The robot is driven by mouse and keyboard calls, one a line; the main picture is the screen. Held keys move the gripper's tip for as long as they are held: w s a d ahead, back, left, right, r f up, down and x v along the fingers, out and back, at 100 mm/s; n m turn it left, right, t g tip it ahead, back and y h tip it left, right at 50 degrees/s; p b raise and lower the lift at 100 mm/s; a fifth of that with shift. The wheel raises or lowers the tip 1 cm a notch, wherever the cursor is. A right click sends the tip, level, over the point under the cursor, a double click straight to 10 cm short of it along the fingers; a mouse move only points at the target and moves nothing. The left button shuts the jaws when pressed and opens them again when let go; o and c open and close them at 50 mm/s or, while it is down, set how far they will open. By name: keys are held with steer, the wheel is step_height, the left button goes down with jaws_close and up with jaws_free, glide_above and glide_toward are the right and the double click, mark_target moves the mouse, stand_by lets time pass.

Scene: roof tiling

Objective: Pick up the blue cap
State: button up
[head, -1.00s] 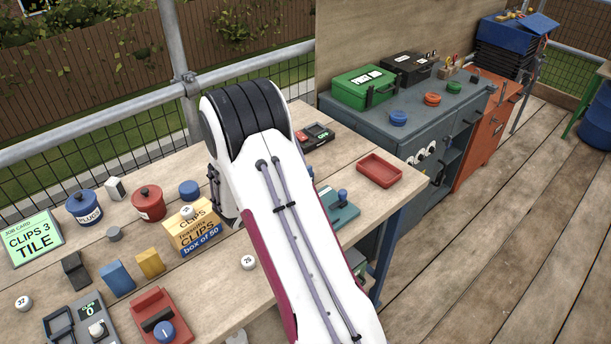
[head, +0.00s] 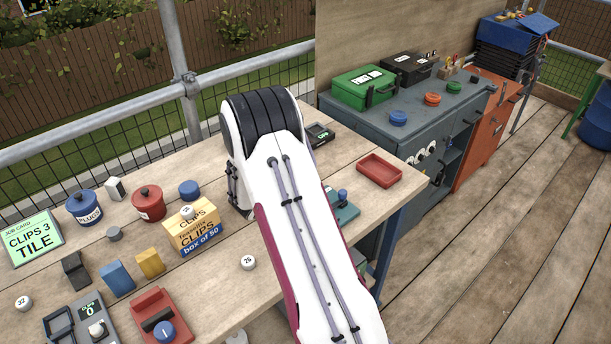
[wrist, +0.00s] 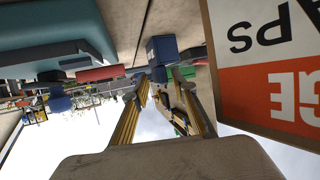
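Two round blue caps show in the head view. One blue cap (head: 190,189) sits on the wooden bench behind the clips box; another (head: 398,118) lies on the grey cabinet. I cannot tell which one the task means. My gripper is hidden behind my arm in the head view. In the wrist view my gripper (wrist: 160,84) is open, its two yellow-edged fingers apart with nothing visibly held. A dark blue object (wrist: 161,49) appears beyond the fingertips; I cannot tell whether it is a cap.
On the bench stand a clips box (head: 192,232), a red pot (head: 148,204) and an empty-looking red tray (head: 379,170).

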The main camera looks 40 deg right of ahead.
steer(key=shift+w+d+f, duration=0.15)
steer(key=shift+d, duration=0.2)
jaws_close()
stand_by(0.4)
steer(key=shift+r, duration=5)
